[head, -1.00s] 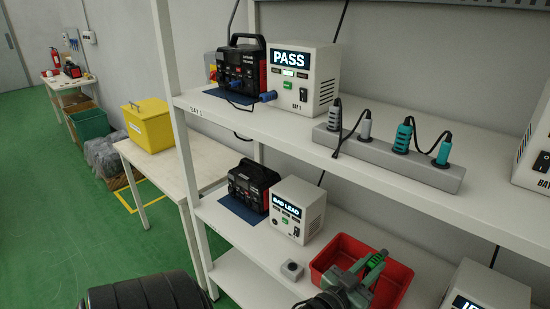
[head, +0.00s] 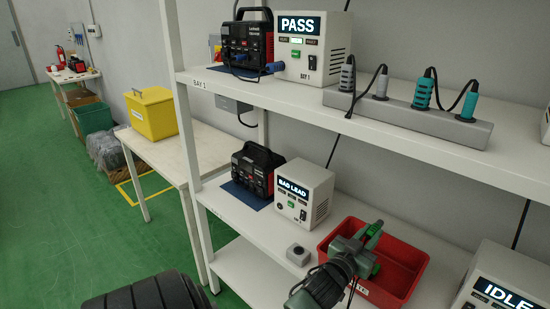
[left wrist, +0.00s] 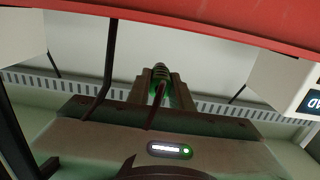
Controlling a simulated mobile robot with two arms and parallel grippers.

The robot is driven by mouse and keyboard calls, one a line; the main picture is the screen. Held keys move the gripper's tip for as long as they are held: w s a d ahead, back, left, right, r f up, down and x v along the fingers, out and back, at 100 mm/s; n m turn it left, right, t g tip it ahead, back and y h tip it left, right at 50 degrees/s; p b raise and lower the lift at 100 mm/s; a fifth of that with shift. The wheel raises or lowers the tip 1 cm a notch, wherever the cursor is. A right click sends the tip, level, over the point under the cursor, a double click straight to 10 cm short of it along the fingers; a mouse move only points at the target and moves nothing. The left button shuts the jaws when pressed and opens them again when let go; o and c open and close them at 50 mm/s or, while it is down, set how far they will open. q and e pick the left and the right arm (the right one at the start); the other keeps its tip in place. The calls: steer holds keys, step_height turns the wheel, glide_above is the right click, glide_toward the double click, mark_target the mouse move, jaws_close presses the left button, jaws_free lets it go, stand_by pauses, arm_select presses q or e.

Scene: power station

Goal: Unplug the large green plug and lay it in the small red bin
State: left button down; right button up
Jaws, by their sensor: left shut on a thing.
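My left gripper (head: 360,243) is over the small red bin (head: 413,257) on the lower shelf. It is shut on a green plug (head: 373,230), which sits between the fingers. In the left wrist view the green plug (left wrist: 160,72) shows between the two fingertips, with a dark reddish cord running down from it. The red band across the top of that view looks like part of the bin (left wrist: 210,18). The bin's inside is partly hidden by my gripper, so I cannot tell whether the plug touches it. My right gripper is not in view.
A power strip (head: 437,120) on the upper shelf holds grey and teal plugs. A tester reading BAD LEAD (head: 305,190) and a small grey box (head: 298,254) stand left of the bin. A tester reading IDLE (head: 497,285) stands to its right.

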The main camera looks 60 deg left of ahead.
arm_select(q)
steer(key=shift+f, duration=0.35)
steer(key=shift+r, duration=0.1)
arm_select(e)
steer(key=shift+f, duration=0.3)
arm_select(q)
steer(key=c, duration=1.2)
jaws_free()
steer(key=shift+o, duration=0.2)
steer(key=v, duration=0.8)
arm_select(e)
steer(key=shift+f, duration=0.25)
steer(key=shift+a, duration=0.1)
